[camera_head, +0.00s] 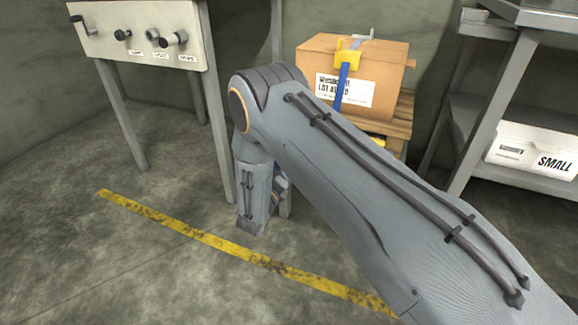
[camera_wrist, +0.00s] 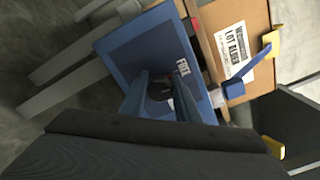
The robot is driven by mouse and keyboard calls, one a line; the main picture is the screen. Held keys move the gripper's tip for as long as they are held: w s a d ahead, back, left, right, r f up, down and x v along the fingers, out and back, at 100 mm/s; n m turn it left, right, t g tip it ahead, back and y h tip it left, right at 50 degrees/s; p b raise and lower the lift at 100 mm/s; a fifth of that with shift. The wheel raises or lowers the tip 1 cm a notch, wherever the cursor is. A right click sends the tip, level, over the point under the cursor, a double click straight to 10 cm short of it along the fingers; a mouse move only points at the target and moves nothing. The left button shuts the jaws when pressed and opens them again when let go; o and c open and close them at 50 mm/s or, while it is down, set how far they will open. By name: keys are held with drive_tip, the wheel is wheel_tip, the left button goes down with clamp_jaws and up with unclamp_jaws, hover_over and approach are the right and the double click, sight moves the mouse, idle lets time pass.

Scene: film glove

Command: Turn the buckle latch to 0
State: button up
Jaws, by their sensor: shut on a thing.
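My gripper (camera_wrist: 161,98) shows in the wrist view with its two blue-grey fingers closed around a small dark part. This part, which looks like the buckle latch (camera_wrist: 160,88), sits on the face of a blue box (camera_wrist: 128,52) with a small white label. The fingers hide most of it, so its angle and any 0 mark cannot be read. In the head view my own arm hides the gripper and the latch.
A panel with several dark knobs (camera_head: 135,35) is at the upper left. A metal shelf (camera_head: 497,90) stands right. Floor at the lower left is clear.

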drive_tip(key=shift+f+n, duration=0.1)
drive_tip(key=shift+n, duration=0.7)
drive_tip(key=o, duration=1)
drive_tip(key=shift+a, duration=0.1)
drive_tip(key=shift+o, duration=0.2)
drive_tip(key=shift+s, duration=0.1)
drive_tip(key=p+v, duration=0.2)
drive_tip(key=v, duration=0.5)
drive_tip(key=shift+s, duration=0.35)
